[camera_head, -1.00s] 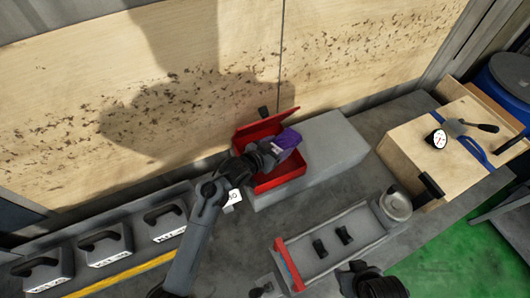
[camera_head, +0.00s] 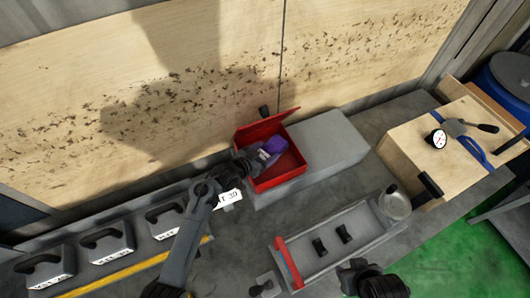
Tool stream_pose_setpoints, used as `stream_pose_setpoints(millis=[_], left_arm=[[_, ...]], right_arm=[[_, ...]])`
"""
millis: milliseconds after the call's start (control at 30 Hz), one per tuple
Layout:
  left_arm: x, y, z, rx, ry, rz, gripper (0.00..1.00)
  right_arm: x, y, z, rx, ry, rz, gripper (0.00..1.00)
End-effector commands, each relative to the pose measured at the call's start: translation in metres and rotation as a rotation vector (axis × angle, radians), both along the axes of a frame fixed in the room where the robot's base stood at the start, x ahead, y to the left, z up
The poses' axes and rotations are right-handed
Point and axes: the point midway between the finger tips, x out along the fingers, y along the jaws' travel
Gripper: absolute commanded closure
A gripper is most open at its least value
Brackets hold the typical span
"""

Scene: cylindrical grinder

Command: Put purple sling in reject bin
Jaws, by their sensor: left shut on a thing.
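The purple sling (camera_head: 274,145) is between the fingers of my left gripper (camera_head: 264,154). My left gripper is shut on it and is over the left part of the open red bin (camera_head: 289,174), with the sling at or inside the opening. Whether the sling touches the bin floor cannot be told. The bin's red lid (camera_head: 266,125) stands raised at the back. My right gripper (camera_head: 362,273) shows only in part at the bottom edge; its fingers are not clear.
The bin sits on a grey block (camera_head: 327,140). A grey tray-like fixture (camera_head: 335,243) with small black parts stands in front. Several grey handled weights (camera_head: 107,243) line the left. A wooden box (camera_head: 440,150) with a dial gauge (camera_head: 436,139) is at right.

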Motion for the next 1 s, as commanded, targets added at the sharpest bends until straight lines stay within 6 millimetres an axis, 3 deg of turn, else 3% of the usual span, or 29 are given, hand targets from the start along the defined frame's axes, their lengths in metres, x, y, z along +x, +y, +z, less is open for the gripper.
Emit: stream_pose_setpoints(millis=[633,667,833,1000], left_arm=[[0.000,-0.001,-0.011,-0.001,-0.002,-0.001,0.74],[0.000,0.000,-0.012,0.000,0.001,-0.001,0.31],[0.000,0.000,-0.012,0.000,0.001,-0.001,0.07],[0.000,0.000,-0.012,0.000,0.001,-0.001,0.07]], right_arm=[[0.001,0.002,-0.007,0.010,-0.001,-0.007,0.57],[0.001,0.002,-0.007,0.010,-0.001,-0.007,0.57],[0.001,0.002,-0.007,0.010,-0.001,-0.007,0.57],[0.001,0.002,-0.007,0.008,-0.001,-0.005,0.57]])
